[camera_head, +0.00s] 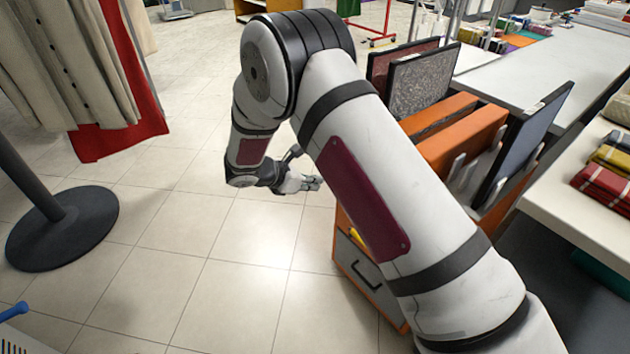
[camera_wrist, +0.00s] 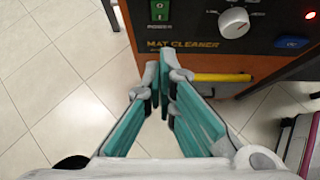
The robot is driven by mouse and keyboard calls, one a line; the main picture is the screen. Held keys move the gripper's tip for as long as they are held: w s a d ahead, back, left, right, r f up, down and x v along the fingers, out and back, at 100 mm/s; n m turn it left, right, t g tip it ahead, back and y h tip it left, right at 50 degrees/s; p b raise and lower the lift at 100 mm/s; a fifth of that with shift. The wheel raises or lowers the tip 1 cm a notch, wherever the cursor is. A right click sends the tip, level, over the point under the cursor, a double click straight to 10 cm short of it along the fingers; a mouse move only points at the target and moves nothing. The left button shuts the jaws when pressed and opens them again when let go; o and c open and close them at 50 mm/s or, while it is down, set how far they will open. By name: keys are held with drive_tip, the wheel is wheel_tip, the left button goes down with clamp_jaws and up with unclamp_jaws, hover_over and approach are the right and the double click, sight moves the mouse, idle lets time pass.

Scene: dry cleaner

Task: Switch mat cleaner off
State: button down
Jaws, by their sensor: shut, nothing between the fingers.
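The mat cleaner (camera_head: 461,136) is an orange and grey machine with upright mats in its top, in the head view. The wrist view shows its dark front panel (camera_wrist: 190,40) lettered "MAT CLEANER". A green power switch (camera_wrist: 160,10) is at the top edge, partly cut off. Right of it are a white knob (camera_wrist: 234,22) and a glowing red light (camera_wrist: 281,15). My gripper (camera_wrist: 166,62) is shut and empty, its tips just below the lettering in the picture. In the head view my gripper (camera_head: 305,184) is left of the machine, partly behind my arm.
A yellow bar (camera_wrist: 222,77) crosses the machine front below the panel. A grey drawer (camera_head: 362,272) is low on the machine. Hanging clothes (camera_head: 75,65) and a round black stand base (camera_head: 62,228) are at left. The tiled floor between is clear. Folded cloths (camera_head: 606,180) lie on the right counter.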

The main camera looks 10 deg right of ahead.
drive_tip(key=w+d+f+b, duration=0.2)
drive_tip(key=w+d+f, duration=0.1)
drive_tip(key=d, duration=0.5)
drive_tip(key=shift+w+f, duration=0.4)
drive_tip(key=shift+w, duration=0.5)
drive_tip(key=shift+d, duration=0.1)
drive_tip(key=shift+w+d+r+y+p, duration=0.2)
drive_tip(key=shift+d+y+p, duration=0.1)
drive_tip(key=shift+p, duration=0.1)
